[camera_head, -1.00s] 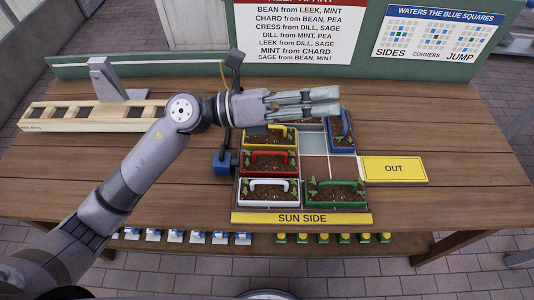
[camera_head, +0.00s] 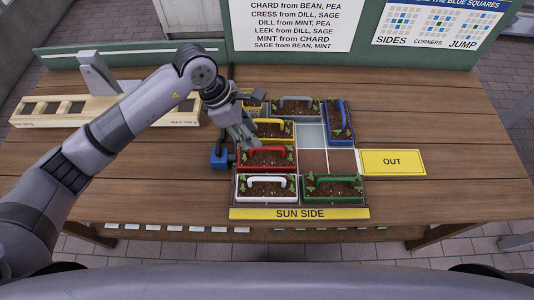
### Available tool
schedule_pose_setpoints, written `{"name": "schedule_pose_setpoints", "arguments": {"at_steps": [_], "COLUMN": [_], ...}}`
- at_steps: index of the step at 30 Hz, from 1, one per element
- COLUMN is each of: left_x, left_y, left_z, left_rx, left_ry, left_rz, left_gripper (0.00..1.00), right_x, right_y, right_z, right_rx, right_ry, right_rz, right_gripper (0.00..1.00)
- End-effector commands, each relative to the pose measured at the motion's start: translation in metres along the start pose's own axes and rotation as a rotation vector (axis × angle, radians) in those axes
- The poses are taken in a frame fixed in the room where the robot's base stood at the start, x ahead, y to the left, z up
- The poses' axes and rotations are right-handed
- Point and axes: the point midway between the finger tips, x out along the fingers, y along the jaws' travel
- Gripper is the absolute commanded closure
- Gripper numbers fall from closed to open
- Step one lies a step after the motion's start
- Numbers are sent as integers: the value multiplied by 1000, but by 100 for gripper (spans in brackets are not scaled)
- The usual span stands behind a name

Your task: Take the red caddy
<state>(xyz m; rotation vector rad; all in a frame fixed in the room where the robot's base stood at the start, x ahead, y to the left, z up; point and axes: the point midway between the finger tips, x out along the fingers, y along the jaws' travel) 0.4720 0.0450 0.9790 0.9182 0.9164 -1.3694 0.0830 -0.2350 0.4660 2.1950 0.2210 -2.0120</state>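The red caddy (camera_head: 268,165) is a small planter with a red handle, dark soil and green sprouts. It sits in the left column of the tray, between a yellow caddy (camera_head: 287,130) and a white caddy (camera_head: 267,198). My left gripper (camera_head: 249,142) points down over the left side of the tray, near the red caddy's upper left corner and the yellow caddy's left end. It holds nothing that I can see. The gap between its fingers is not clear, and neither is any contact. My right gripper is not in view.
Green (camera_head: 333,199), blue (camera_head: 340,120) and grey (camera_head: 296,104) caddies share the tray. Bare tray squares (camera_head: 313,161) lie right of the red caddy. A yellow OUT plate (camera_head: 392,162) lies further right. A blue block (camera_head: 219,158) stands left of the tray. A wooden rack (camera_head: 60,108) is at the back left.

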Motion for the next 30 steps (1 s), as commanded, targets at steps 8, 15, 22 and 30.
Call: {"name": "schedule_pose_setpoints", "arguments": {"at_steps": [8, 15, 22, 30], "left_x": [44, 58, 88, 102], "left_y": [0, 2, 7, 8], "left_z": [2, 4, 7, 6], "left_rx": [-1, -3, -2, 0], "left_ry": [-2, -3, -4, -3], "left_rz": [-3, -4, -4, 0], "left_gripper": [67, 67, 67, 67], "right_x": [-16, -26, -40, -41], "right_y": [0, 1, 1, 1], "right_z": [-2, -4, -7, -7], "right_rx": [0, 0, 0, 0], "right_ry": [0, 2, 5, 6], "right_rz": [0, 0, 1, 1], "right_gripper": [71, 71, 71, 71]}}
